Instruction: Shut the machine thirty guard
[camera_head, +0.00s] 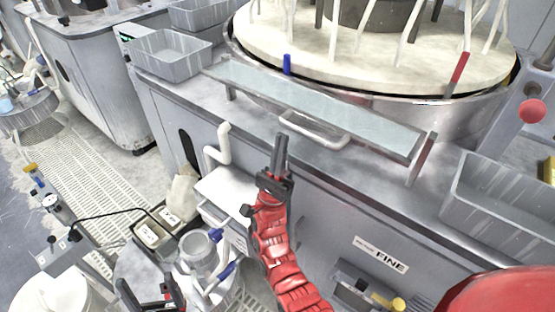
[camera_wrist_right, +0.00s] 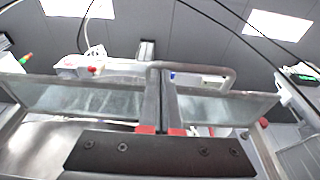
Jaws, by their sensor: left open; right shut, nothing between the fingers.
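A long clear guard panel (camera_head: 305,101) runs along the front of the round cream platen (camera_head: 300,62). Its grey bar handle (camera_head: 318,141) is on the near side. My right gripper (camera_head: 281,138) is shut and empty, with its fingertips by the handle's left end. In the right wrist view, the fingers (camera_wrist_right: 162,98) stand in front of the panel (camera_wrist_right: 75,98) and overlap the handle bar (camera_wrist_right: 110,66); I cannot tell whether they touch it. My left gripper (camera_head: 148,294) is open and empty at the bottom left. No number thirty is legible.
Grey bins stand left (camera_head: 172,54) and right (camera_head: 500,205) of the platen. A red knob (camera_head: 532,110) is at the far right. A "FINE" label (camera_head: 380,254) is on the cabinet front.

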